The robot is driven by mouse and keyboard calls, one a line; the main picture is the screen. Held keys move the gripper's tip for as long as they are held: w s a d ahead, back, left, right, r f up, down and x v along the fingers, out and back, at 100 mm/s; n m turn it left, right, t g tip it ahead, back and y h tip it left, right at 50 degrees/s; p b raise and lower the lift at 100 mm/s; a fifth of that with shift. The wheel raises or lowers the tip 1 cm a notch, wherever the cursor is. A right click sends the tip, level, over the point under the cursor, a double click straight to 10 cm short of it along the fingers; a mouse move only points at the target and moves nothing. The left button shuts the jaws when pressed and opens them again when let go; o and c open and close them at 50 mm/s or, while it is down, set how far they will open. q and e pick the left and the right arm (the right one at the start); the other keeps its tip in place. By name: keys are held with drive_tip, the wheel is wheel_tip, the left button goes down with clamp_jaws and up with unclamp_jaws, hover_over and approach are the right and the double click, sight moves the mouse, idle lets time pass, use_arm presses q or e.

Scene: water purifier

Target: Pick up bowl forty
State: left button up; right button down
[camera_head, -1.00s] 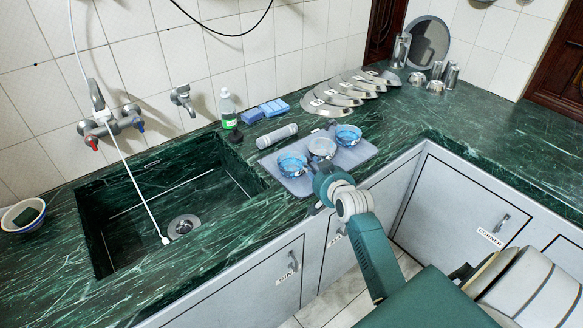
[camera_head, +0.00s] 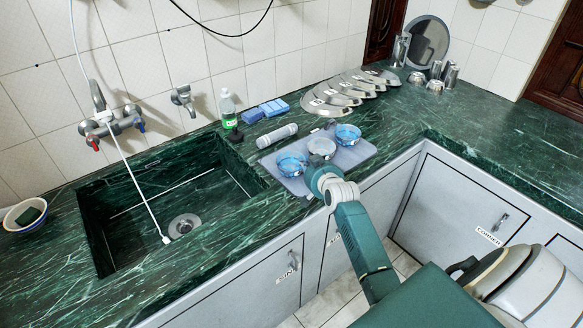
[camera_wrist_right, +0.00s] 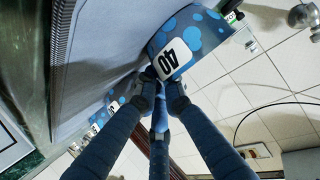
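My left gripper is not in view.
A grey cylinder (camera_head: 277,135) lies behind the tray, near a green bottle (camera_head: 228,110) and blue sponges (camera_head: 273,108). The sink (camera_head: 170,205) is left of the tray. The right counter is largely clear.

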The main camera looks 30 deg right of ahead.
drive_tip(key=shift+r, duration=0.2)
idle(0.3)
drive_tip(key=shift+r, duration=0.1)
